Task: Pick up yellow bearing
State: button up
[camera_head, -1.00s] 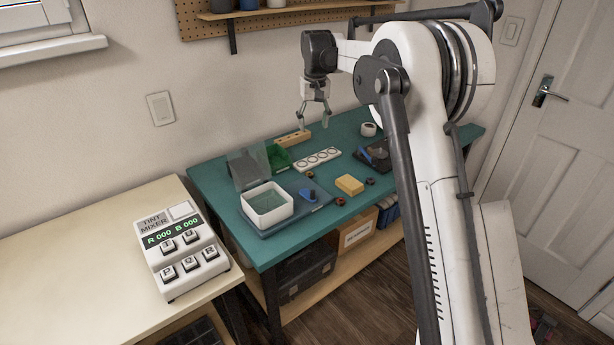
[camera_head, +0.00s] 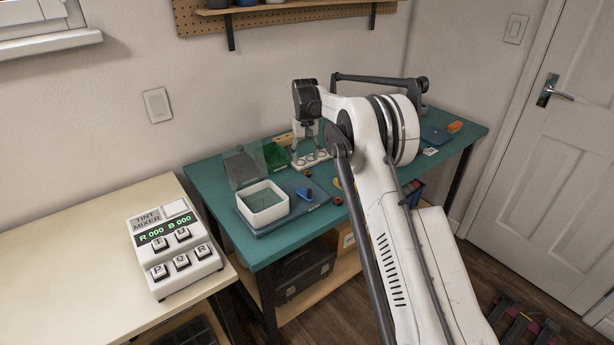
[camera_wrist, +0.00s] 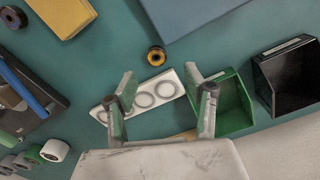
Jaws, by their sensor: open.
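The yellow bearing (camera_wrist: 156,55), a small ring with a yellow-orange face and dark centre, lies flat on the teal bench in the wrist view. It sits between the blue-grey mat (camera_wrist: 205,17) and a white strip with round recesses (camera_wrist: 143,98). A small orange-brown ring in the head view (camera_head: 307,172) seems to be the same bearing. My gripper (camera_wrist: 160,77) is open and empty, its fingers apart above the strip. The bearing lies just past the fingertips in the wrist picture, not between them. My gripper also shows in the head view (camera_head: 307,143).
A green bin (camera_wrist: 232,108) and a black bin (camera_wrist: 292,78) stand right of the strip. A yellow block (camera_wrist: 62,12), a dark ring (camera_wrist: 13,17) and a blue-handled tool (camera_wrist: 25,88) lie left. A white open box (camera_head: 264,206) stands on the mat.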

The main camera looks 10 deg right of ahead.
aim_at(307, 172)
jog(key=shift+w+d+f+b, duration=0.1)
jog(key=shift+d+f+b, duration=0.1)
jog(key=shift+f, duration=1.45)
jog(key=shift+w+d+f+b, duration=0.1)
jog(key=shift+f+b, duration=0.05)
jog(key=shift+f, duration=1.5)
jog(key=c, duration=1.1)
